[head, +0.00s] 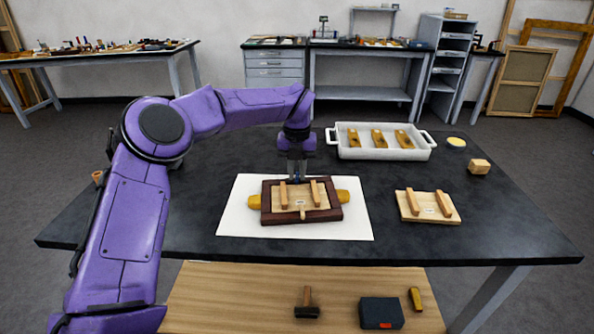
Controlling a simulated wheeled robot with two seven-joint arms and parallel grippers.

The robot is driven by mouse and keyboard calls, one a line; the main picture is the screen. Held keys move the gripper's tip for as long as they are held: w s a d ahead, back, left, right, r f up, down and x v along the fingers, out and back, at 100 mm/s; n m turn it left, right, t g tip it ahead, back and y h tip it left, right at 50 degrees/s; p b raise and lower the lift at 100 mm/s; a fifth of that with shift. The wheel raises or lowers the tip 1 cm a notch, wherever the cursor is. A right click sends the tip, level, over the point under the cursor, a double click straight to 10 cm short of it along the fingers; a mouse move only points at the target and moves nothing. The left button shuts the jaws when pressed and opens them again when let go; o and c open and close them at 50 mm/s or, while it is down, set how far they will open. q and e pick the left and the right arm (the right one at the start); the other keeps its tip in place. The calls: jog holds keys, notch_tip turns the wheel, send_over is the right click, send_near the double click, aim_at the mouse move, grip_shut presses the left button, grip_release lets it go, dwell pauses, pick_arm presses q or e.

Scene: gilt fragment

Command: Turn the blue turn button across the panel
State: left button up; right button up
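A dark red-brown frame (334,213) lies on a white sheet (237,222) in the middle of the table. A light wood panel (302,199) with two upright battens and a small label sits inside it. A small tan button (302,213) shows at the frame's near side. My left gripper (297,177) points down at the frame's far edge, and its fingers hide most of that spot. A small bluish patch there may be the blue turn button, but I cannot tell it from the fingertips. Whether the fingers are shut is unclear. My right gripper is out of view.
Yellow supports (343,196) stick out at the frame's sides. A second panel (441,216) with two battens lies at the right. A white tray (384,153) with three gold pieces, a wood block (479,167) and a yellow dish (456,142) stand behind. The table's front right is clear.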

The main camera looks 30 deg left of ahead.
aim_at(297, 176)
pick_arm(q)
grip_shut()
jog(key=shift+f+n+b, duration=0.15)
jog(key=shift+n+b, duration=0.2)
jog(key=shift+n, duration=0.45)
jog(key=shift+o, duration=2.2)
grip_release()
notch_tip(297, 176, up, 11)
jog(key=shift+p, duration=0.4)
